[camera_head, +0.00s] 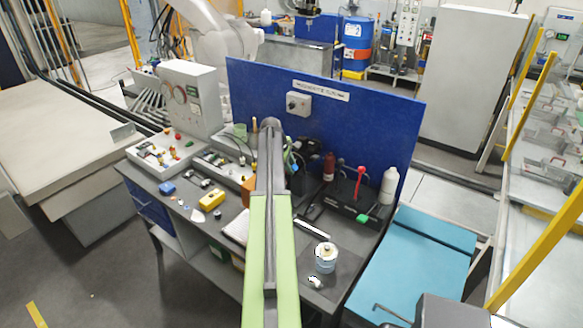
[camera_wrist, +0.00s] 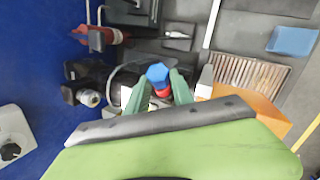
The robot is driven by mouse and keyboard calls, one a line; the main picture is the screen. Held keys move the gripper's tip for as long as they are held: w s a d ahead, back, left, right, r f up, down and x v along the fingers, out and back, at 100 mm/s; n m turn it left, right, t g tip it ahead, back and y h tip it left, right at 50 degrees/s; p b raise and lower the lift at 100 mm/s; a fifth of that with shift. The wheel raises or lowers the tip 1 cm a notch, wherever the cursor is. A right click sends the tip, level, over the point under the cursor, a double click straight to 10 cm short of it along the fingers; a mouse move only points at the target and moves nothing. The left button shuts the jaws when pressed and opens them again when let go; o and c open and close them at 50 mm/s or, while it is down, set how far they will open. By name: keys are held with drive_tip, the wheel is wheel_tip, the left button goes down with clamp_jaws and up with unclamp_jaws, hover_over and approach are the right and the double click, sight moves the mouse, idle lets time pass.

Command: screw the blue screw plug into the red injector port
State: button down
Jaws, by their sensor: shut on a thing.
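In the wrist view my gripper (camera_wrist: 159,78) has its two green fingers closed around a blue screw plug (camera_wrist: 157,72). A red part (camera_wrist: 162,91), which looks like the red injector port, shows right beside the plug between the fingers. I cannot tell whether the plug touches it, sits in it or is only in line with it.
The blue back panel (camera_head: 345,125) stands close behind the bench. An orange block (camera_wrist: 262,112) is beside my gripper. A red bottle (camera_head: 329,166), a white bottle (camera_head: 388,186) and a blue-and-white can (camera_head: 325,258) stand to the right. A yellow box (camera_head: 211,199) lies left.

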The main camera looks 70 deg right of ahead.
drive_tip(key=shift+w+d+f+b, duration=0.1)
drive_tip(key=shift+w+f+b, duration=0.25)
drive_tip(key=shift+f, duration=0.1)
drive_tip(key=c, duration=1)
unclamp_jaws()
drive_tip(key=shift+r, duration=0.1)
drive_tip(key=p+v, duration=1.1)
drive_tip(key=v, duration=0.1)
